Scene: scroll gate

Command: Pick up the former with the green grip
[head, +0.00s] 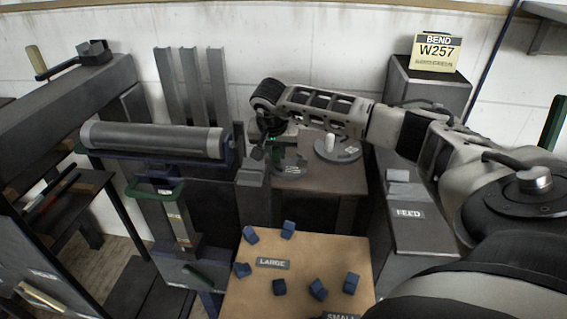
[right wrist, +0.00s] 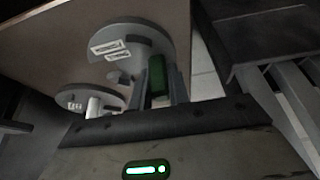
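The former with the green grip stands on a small brown table, its round grey base (head: 290,170) partly hidden by my right gripper in the head view. In the right wrist view its upright green grip (right wrist: 158,77) is between the two fingers of my right gripper (right wrist: 162,82). The fingers look very close to its sides; I cannot tell whether they press on it. Its disc, with a pale label, lies flat on the table. The former with the white grip (head: 329,142) stands just right of it in the head view, apart from the gripper. My left gripper is not in view.
A grey roller (head: 155,139) on a stand is at left. A tan board (head: 245,298) with several blue cubes and a LARGE label is in front. A BEND W257 card (head: 436,52) is behind.

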